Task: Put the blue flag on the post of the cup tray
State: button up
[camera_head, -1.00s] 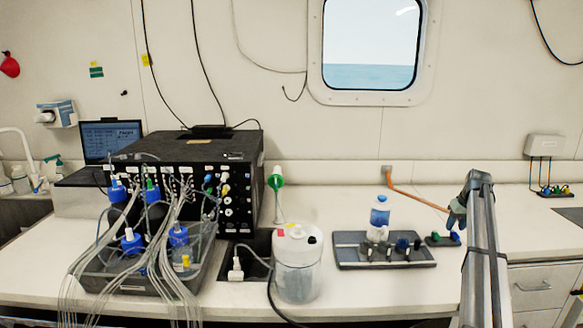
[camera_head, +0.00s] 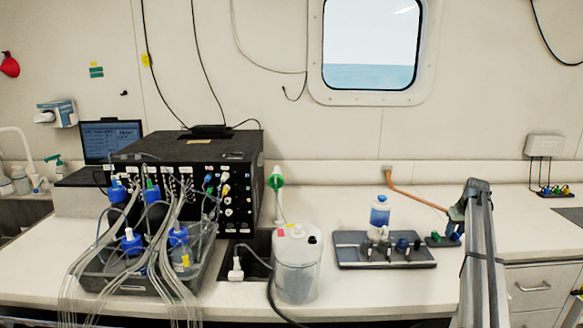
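A small dark rack (camera_head: 433,243) stands right of the cup tray, with a green piece at its left. A small blue piece, seemingly the blue flag (camera_head: 455,237), is at its right end. My gripper (camera_head: 455,229) points down just above or at this blue piece. It is small and partly merged with the arm, so its opening and any contact cannot be told. The dark cup tray (camera_head: 350,263) lies flat on the bench and bears several small dark and pale pieces. Its post cannot be made out clearly.
A bottle of blue liquid (camera_head: 380,217) stands at the cup tray's back. A white canister (camera_head: 297,268) is to the left. A black instrument box (camera_head: 190,165) and a tubed bottle crate (camera_head: 130,285) fill the left bench. The front bench below the cup tray is clear.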

aim_at(455, 232)
jog(key=c, duration=0.5)
jog(key=shift+r, duration=0.1)
jog(key=shift+r, duration=1.6)
jog(key=s+a+r+n, duration=0.1)
jog(key=s+a, duration=0.2)
jog(key=a, duration=0.4)
jog(key=s+a+r+n, duration=0.1)
jog(key=s+a, duration=0.3)
jog(key=a, duration=0.3)
jog(key=s+a+r+y, duration=0.1)
jog(key=s+a, duration=0.3)
jog(key=a, duration=0.3)
jog(key=shift+s+a+n, duration=0.15)
jog(key=shift+a+n, duration=0.15)
jog(key=shift+n, duration=0.1)
jog(key=shift+f, duration=1.3)
